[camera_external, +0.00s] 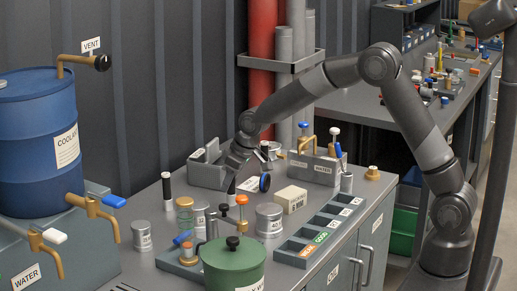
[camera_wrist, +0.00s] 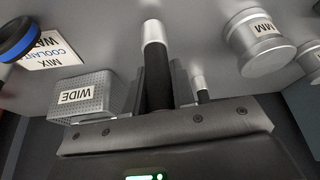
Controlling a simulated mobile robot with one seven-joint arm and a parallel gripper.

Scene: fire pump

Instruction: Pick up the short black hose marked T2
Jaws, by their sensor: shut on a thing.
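My gripper (camera_wrist: 158,92) is shut on a short black hose (camera_wrist: 155,60) with a pale silver end, seen between the two dark fingers in the wrist view. No T2 mark can be read on it. In the external view my gripper (camera_external: 232,182) is low over the bench, with a dark piece below it. Whether the hose touches the bench is unclear. A second, thinner black piece with a silver end (camera_wrist: 198,88) is just right of the fingers in the wrist view. A black cylinder with a pale top (camera_external: 167,187) stands to the left in the external view.
A perforated box marked WIDE (camera_wrist: 85,98) and a metal can (camera_wrist: 262,40) flank my gripper. A blue-rimmed wheel (camera_external: 265,183), a cream box (camera_external: 291,198), cans (camera_external: 269,219) and a green pot (camera_external: 233,265) crowd the bench. A divided tray (camera_external: 320,232) lies at right.

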